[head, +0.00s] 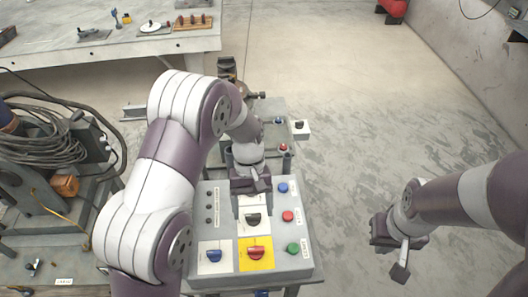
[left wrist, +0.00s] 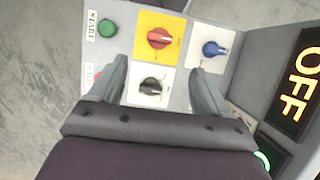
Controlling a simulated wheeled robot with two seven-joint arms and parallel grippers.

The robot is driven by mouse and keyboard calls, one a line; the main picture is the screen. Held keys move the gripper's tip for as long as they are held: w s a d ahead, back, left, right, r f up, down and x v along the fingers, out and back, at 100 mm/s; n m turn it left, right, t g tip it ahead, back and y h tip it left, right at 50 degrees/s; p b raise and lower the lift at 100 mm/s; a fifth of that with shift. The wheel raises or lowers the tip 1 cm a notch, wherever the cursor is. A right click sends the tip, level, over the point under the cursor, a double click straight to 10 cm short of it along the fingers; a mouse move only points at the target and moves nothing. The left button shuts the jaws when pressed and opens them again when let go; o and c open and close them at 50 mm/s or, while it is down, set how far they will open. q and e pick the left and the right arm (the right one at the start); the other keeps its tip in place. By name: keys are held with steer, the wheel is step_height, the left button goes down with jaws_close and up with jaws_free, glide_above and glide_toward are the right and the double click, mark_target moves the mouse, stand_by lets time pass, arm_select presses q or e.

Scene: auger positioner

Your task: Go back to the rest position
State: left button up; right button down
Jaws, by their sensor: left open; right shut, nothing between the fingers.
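My left gripper (head: 252,208) is open over the grey control panel (head: 222,190). Its fingers stand to either side of the black selector knob (head: 253,219) on a white plate. In the left wrist view the black knob (left wrist: 152,85) shows between the two spread fingers (left wrist: 160,70), with nothing gripped; I cannot tell how close the fingertips are to the panel face. My right gripper (head: 390,255) is shut and empty, in free air to the right of the panel.
The panel also bears a red knob on a yellow plate (head: 257,254), a blue knob (head: 214,255), and blue, red and green buttons (head: 293,248). An OFF display (left wrist: 295,88) is lit. A cable-draped machine (head: 55,150) stands left. Floor between panel and right wall is clear.

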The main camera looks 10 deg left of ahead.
arm_select(q)
steer(key=s+a+r+m+t+y+b, duration=0.1)
steer(key=s+a+r+m+t+b, duration=0.1)
steer(key=s+a+r+t, duration=0.3)
steer(key=s+a+m, duration=0.1)
steer(key=s+a, duration=0.1)
steer(key=s, duration=0.2)
steer(key=shift+r+m+t+b, duration=0.2)
steer(key=shift+m+t+b, duration=0.1)
steer(key=shift+m, duration=0.1)
steer(key=shift+w, duration=0.1)
